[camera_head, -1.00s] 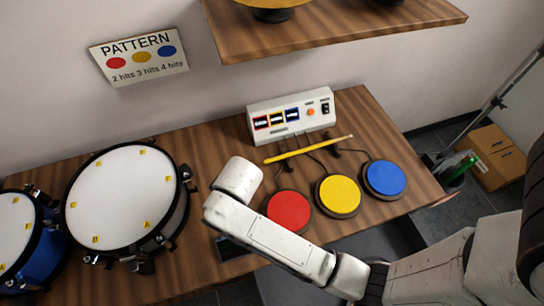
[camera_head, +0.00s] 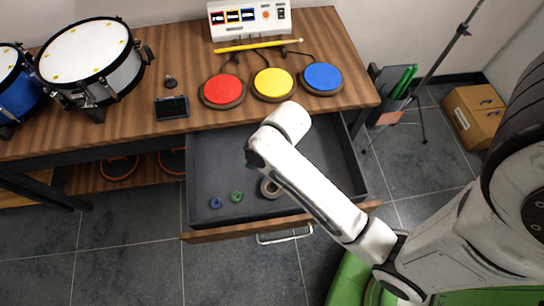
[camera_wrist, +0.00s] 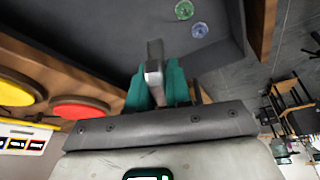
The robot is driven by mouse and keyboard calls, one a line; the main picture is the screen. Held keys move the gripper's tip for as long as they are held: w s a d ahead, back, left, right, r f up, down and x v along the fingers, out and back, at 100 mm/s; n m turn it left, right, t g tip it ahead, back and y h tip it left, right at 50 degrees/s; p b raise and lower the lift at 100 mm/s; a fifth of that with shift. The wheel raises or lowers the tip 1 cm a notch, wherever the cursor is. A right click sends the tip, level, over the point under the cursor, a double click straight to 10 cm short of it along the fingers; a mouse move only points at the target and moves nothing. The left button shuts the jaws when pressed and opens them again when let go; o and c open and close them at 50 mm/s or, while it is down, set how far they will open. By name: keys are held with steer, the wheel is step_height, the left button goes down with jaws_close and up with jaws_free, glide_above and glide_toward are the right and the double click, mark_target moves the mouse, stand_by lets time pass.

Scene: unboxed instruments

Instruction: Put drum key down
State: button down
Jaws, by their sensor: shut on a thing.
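In the wrist view my gripper (camera_wrist: 157,84) has its green fingers shut on a grey metal piece, the drum key (camera_wrist: 155,54), which sticks out past the fingertips and is slightly blurred. In the head view my arm's white end hangs over the open dark drawer (camera_head: 215,165), and it hides the fingers and the key. The wrist view shows the key in front of the drawer's dark interior (camera_wrist: 95,25), but I cannot tell whether it touches anything there.
The drawer holds a blue ring (camera_head: 215,203), a green ring (camera_head: 237,196) and a grey round roll (camera_head: 270,188). Red (camera_head: 223,90), yellow (camera_head: 273,83) and blue (camera_head: 322,77) pads stand on the table above. Bare drawer floor shows at the left.

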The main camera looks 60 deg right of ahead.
steer(key=s+d+f+n+y+b, duration=0.1)
steer(key=s+d+f+n+b, duration=0.15)
steer(key=s, duration=0.35)
steer(key=s+d+f+n+y+b, duration=0.1)
steer(key=s+n+b, duration=0.1)
steer(key=s+b, duration=0.35)
steer(key=shift+g, duration=0.5)
steer(key=w+d+f, duration=0.2)
steer(key=w+f, duration=0.1)
steer(key=w+d+f, duration=0.2)
steer(key=w, duration=0.1)
steer(key=w+d+f, duration=0.3)
steer(key=shift+w+f+b, duration=0.15)
steer(key=shift+f+b, duration=0.2)
steer(key=shift+w+d+f, duration=0.35)
steer(key=shift+w+f, duration=0.1)
steer(key=shift+f, duration=0.15)
steer(key=shift+f+b, duration=0.5)
steer(key=shift+f, duration=1.05)
steer(key=shift+f, duration=0.1)
steer(key=c, duration=1)
jaws_free()
steer(key=shift+c, duration=0.2)
